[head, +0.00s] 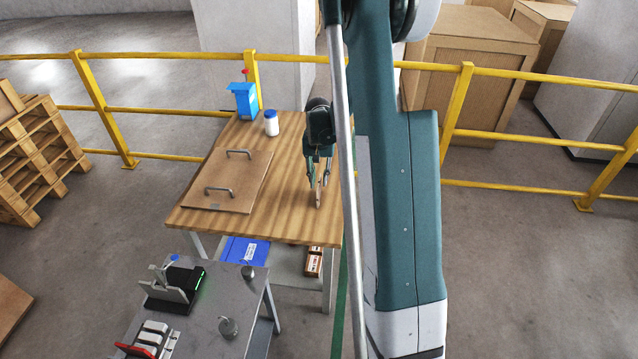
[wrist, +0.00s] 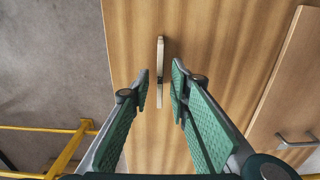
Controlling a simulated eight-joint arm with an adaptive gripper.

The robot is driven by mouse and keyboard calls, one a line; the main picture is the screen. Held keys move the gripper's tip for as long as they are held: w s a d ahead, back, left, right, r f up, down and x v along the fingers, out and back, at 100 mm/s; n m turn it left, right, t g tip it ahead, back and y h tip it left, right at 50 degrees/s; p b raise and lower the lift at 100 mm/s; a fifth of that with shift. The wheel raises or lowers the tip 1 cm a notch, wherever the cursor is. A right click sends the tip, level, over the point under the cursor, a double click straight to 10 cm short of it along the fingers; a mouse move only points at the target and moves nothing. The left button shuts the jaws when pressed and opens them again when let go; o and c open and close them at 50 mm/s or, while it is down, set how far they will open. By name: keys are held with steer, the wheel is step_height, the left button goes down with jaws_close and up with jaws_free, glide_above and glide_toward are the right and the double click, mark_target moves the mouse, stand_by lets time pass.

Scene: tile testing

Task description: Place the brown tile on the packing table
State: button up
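The brown tile (head: 318,198) stands on edge on the wooden top of the packing table (head: 285,215), near its front right. In the wrist view the tile (wrist: 160,60) shows as a thin light strip seen edge-on. My gripper (head: 320,184) is above the tabletop, pointing down over the tile. In the wrist view my gripper (wrist: 160,78) has its fingertips on either side of the tile, with a visible gap on each side. It is open and not holding the tile. The tile's broad faces are mostly hidden from both views.
A wooden board with two handles (head: 240,176) lies on the table's left. A white bottle with a blue lid (head: 271,124) and a blue dispenser (head: 244,100) stand at the back. A grey metal table (head: 225,290) with instruments stands in front. Yellow railings (head: 180,54) run behind.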

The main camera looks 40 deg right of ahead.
step_height(320, 180, up, 9)
steer(key=p, duration=0.1)
stand_by(0.3)
stand_by(0.4)
steer(key=shift+a+r, duration=0.1)
steer(key=s+a+r+n+t, duration=0.2)
steer(key=s+a+r, duration=0.3)
steer(key=a+r, duration=0.45)
steer(key=s+a+r+n+t, duration=0.1)
steer(key=s+a+r+n, duration=0.1)
steer(key=s+a+r, duration=0.7)
steer(key=s+a+r+n+t, duration=0.1)
steer(key=s+a+n+t, duration=0.3)
steer(key=s+a, duration=1)
steer(key=a+n, duration=0.1)
steer(key=a, duration=0.1)
steer(key=shift+s+a+r, duration=0.2)
steer(key=shift+a+r, duration=0.15)
